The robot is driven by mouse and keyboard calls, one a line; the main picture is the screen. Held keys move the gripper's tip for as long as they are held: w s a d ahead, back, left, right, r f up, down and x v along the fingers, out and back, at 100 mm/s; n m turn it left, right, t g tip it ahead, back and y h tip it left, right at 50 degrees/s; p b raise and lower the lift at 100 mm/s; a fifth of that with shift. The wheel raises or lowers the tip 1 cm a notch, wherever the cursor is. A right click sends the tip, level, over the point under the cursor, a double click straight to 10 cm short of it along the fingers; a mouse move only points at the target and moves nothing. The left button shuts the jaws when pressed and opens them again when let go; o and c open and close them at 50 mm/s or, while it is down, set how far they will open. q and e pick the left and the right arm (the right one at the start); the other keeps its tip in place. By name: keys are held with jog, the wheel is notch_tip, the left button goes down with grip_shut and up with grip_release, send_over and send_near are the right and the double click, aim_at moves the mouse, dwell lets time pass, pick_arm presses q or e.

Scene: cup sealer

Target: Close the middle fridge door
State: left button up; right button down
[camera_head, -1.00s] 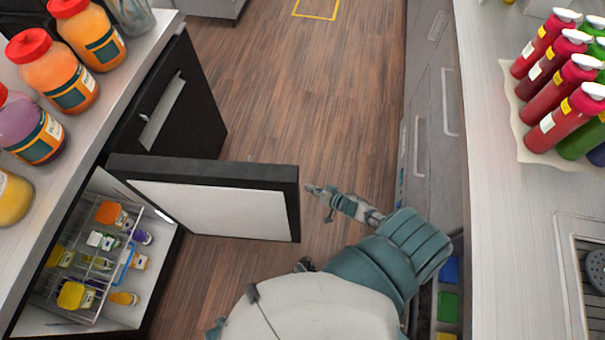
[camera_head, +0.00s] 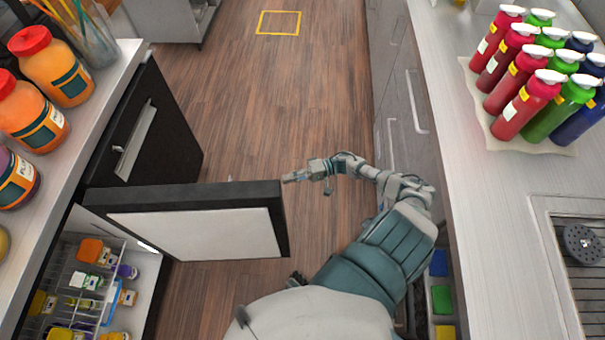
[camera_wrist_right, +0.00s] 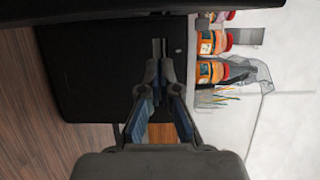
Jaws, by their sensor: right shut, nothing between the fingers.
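The middle fridge door (camera_head: 195,232) stands wide open, sticking out from the left counter into the aisle, its white inner panel facing me. Behind its hinge side the fridge interior (camera_head: 140,312) shows a wire rack with jars and small bottles. My right gripper (camera_head: 290,178) is at the door's free edge, near its top outer corner; I cannot tell whether it touches. Its fingers are shut and empty. In the right wrist view the shut fingertips (camera_wrist_right: 159,48) point toward a dark door panel. My left gripper is not in view.
A closed black fridge door (camera_head: 150,130) with a handle is farther along the left counter (camera_head: 112,75). Large jars (camera_head: 58,65) stand on that counter. The right counter (camera_head: 470,190) holds several coloured bottles (camera_head: 525,105). The wooden aisle floor (camera_head: 280,90) is clear beyond the door.

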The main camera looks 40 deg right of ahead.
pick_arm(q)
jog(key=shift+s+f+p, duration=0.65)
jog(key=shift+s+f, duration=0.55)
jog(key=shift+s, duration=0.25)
pick_arm(e)
jog(key=shift+s+a+f, duration=0.1)
jog(key=shift+s+a, duration=0.2)
jog(key=shift+a, duration=0.4)
jog(key=shift+s+a, duration=0.25)
jog(key=shift+a, duration=0.5)
jog(key=shift+s+a+f, duration=0.1)
jog(key=shift+s+a, duration=0.2)
jog(key=shift+a, duration=0.4)
